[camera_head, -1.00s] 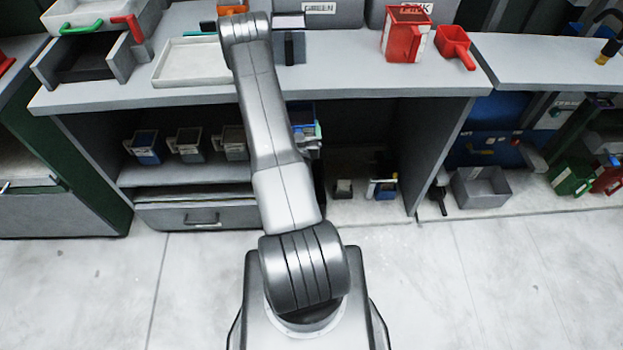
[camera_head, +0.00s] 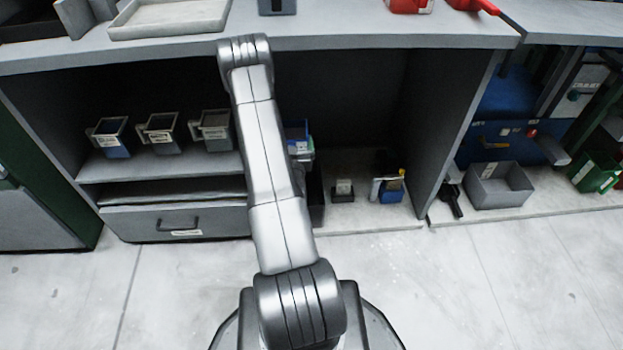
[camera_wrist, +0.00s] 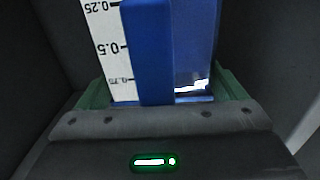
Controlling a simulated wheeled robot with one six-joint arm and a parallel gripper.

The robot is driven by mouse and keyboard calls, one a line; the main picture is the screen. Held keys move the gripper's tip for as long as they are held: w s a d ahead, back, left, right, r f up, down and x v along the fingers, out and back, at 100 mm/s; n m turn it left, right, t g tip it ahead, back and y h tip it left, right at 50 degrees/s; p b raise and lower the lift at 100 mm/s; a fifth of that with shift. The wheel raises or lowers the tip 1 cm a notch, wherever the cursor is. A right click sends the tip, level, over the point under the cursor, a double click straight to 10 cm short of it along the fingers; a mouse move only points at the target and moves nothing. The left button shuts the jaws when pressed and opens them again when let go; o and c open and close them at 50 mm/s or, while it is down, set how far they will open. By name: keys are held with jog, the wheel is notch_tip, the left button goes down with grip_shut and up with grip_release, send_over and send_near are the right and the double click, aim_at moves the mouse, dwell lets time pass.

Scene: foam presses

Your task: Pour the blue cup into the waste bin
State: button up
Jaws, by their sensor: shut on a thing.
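The blue cup (camera_wrist: 155,50) fills the top middle of the wrist view, with a blue handle or bar in front and a white measuring scale on its left side. My gripper (camera_wrist: 160,98) is shut on it, with a green finger showing on either side. The cup's rim and contents are out of view. In the head view my arm reaches up to the counter, and my gripper is hidden.
A counter (camera_head: 330,37) crosses the top, with a pale tray (camera_head: 165,30) on it. Below, several grey cups (camera_head: 162,135) stand on a shelf above a drawer (camera_head: 180,223). Small items, including a blue one (camera_head: 391,192), sit lower right. The near floor is clear.

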jog(key=f+b, duration=0.1)
jog(key=f, duration=0.1)
jog(key=w+d+f+h+b, duration=0.1)
jog(key=f+b, duration=0.1)
jog(key=f, duration=0.1)
jog(key=w+d+f+m+h+b, duration=0.1)
jog(key=f+b, duration=0.1)
jog(key=f, duration=0.1)
notch_tip(320, 180, down, 12)
jog(key=w+n+g+h+b, duration=0.1)
jog(key=n+h, duration=0.3)
jog(key=n, duration=1.5)
jog(key=shift+w+a+n+b, duration=0.2)
jog(key=shift+w+n+b, duration=0.25)
jog(key=shift+w, duration=0.15)
jog(key=shift+f, duration=0.1)
jog(key=shift+d+m, duration=0.1)
jog(key=shift+m, duration=0.15)
